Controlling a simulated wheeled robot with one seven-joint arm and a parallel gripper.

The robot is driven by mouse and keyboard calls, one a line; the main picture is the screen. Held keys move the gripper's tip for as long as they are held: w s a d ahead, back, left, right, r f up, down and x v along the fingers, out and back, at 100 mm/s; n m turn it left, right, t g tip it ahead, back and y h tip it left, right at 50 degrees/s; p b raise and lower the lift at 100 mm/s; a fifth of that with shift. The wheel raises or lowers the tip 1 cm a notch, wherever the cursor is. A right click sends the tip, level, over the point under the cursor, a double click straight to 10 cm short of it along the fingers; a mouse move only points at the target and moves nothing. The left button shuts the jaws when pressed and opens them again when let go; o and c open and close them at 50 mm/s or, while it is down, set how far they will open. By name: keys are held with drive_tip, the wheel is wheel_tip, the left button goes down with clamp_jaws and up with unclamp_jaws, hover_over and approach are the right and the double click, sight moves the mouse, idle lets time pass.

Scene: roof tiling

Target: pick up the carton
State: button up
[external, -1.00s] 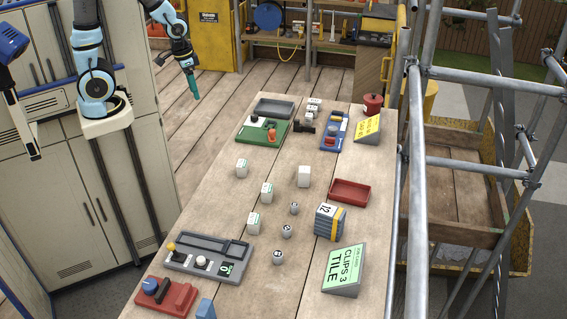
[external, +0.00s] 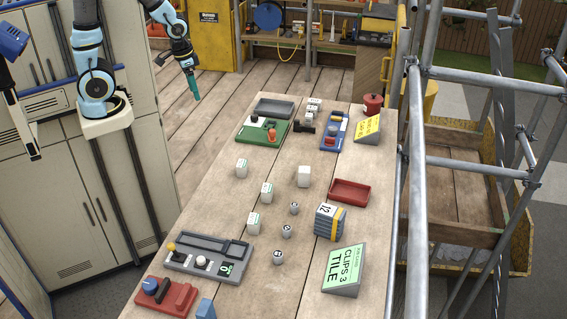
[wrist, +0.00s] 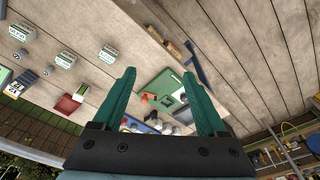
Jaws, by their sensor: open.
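Several small white box-shaped cartons stand on the wooden table. Three with green markings form a row on the left: the far carton (external: 242,169), the middle carton (external: 267,192) and the near carton (external: 254,223). A plainer white box (external: 304,177) stands to their right. I cannot tell which one is meant. White cartons also show at the upper left of the wrist view, one of them (wrist: 108,54) closest to the fingers. My gripper (external: 194,88) is open and empty, beyond the table's left edge. Its two green fingers (wrist: 159,75) are spread in the wrist view.
The table (external: 225,215) also holds a red tray (external: 350,190), a banded block marked 12 (external: 329,222), small grey cylinders (external: 287,231), a green board (external: 253,139), a grey panel (external: 208,258) and a green sign (external: 345,268). Scaffold tubes (external: 413,180) line the right side.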

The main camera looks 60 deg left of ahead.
drive_tip(key=w+d+f+m+b, duration=0.4)
drive_tip(key=d+f+m+b, duration=0.25)
drive_tip(key=m, duration=0.35)
drive_tip(key=m+y+b, duration=0.1)
drive_tip(key=m+b, duration=0.4)
drive_tip(key=m, duration=0.9)
approach(242, 163)
drive_tip(key=shift+w+d+f+g, duration=0.15)
drive_tip(key=shift+w+f+g, duration=0.05)
drive_tip(key=shift+f+g, duration=0.1)
drive_tip(key=shift+d+f+y, duration=0.2)
drive_tip(key=shift+y, duration=0.1)
drive_tip(key=shift+m, duration=0.3)
drive_tip(key=shift+w+a+f+p, duration=0.15)
drive_tip(key=shift+a+f+p, duration=0.15)
drive_tip(key=shift+f, duration=1.4)
drive_tip(key=shift+w+a+f+p, duration=0.2)
drive_tip(key=shift+f+p, duration=0.25)
drive_tip(key=shift+f, duration=1.2)
drive_tip(key=shift+w+a+f+p, duration=0.1)
drive_tip(key=shift+a+f+p, duration=0.2)
drive_tip(key=shift+f, duration=1.4)
clamp_jaws()
